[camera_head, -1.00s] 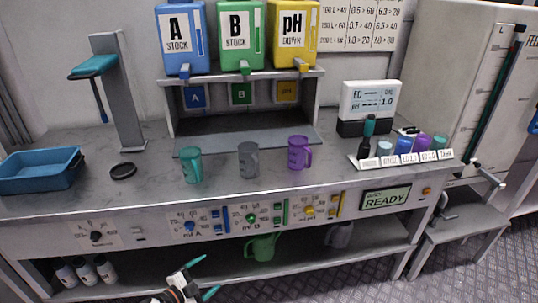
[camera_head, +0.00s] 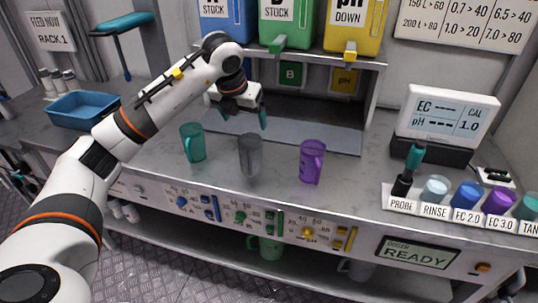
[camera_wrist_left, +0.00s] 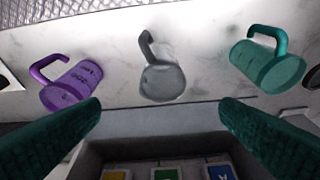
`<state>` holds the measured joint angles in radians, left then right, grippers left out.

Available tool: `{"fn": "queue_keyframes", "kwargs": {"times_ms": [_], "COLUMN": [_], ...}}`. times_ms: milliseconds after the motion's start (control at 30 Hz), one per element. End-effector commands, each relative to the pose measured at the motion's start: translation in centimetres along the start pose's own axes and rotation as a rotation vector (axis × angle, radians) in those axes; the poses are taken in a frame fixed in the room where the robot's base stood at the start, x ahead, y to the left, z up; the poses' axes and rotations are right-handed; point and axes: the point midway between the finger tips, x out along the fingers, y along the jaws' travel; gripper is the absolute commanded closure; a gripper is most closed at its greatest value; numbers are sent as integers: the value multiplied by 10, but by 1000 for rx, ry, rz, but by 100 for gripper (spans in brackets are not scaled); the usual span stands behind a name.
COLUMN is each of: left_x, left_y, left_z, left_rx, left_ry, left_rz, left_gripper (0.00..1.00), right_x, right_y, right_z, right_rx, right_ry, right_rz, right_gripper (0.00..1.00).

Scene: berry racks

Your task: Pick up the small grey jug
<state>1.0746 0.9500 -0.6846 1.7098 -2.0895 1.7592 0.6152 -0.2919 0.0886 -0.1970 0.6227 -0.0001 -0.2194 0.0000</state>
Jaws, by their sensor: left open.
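The small grey jug (camera_head: 250,156) stands upright on the counter, between a teal jug (camera_head: 193,143) and a purple jug (camera_head: 312,161). My left gripper (camera_head: 250,113) is open and empty, above and just behind the grey jug in the head view. In the left wrist view the grey jug (camera_wrist_left: 163,82) lies ahead, centred between the two dark green fingers (camera_wrist_left: 160,125) and apart from them. Its handle points to the top of that view. The purple jug (camera_wrist_left: 72,87) and teal jug (camera_wrist_left: 267,66) flank it. My right gripper is not in view.
A shelf (camera_head: 372,105) with stock bottles stands behind the jugs. A blue tray (camera_head: 84,109) is at the left. A meter (camera_head: 446,118) and a row of labelled cups (camera_head: 452,220) are at the right. A green can (camera_head: 266,247) sits on the lower shelf.

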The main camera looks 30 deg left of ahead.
Motion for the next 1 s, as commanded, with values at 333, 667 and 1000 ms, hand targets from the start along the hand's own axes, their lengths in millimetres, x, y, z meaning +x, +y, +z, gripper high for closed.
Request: {"fn": "queue_keyframes", "kwargs": {"times_ms": [333, 667, 1000], "left_x": [56, 88, 116], "left_y": [0, 0, 0], "left_z": [1, 6, 7], "left_rx": [0, 1, 1], "left_ry": [-5, -8, -3], "left_rz": [1, 3, 3], "left_gripper": [14, 14, 14], "right_x": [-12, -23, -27], "right_y": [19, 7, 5], "right_z": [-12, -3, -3], "right_rx": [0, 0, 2], "right_ry": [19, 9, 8], "right_rz": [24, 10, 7], "right_gripper": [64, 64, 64]}}
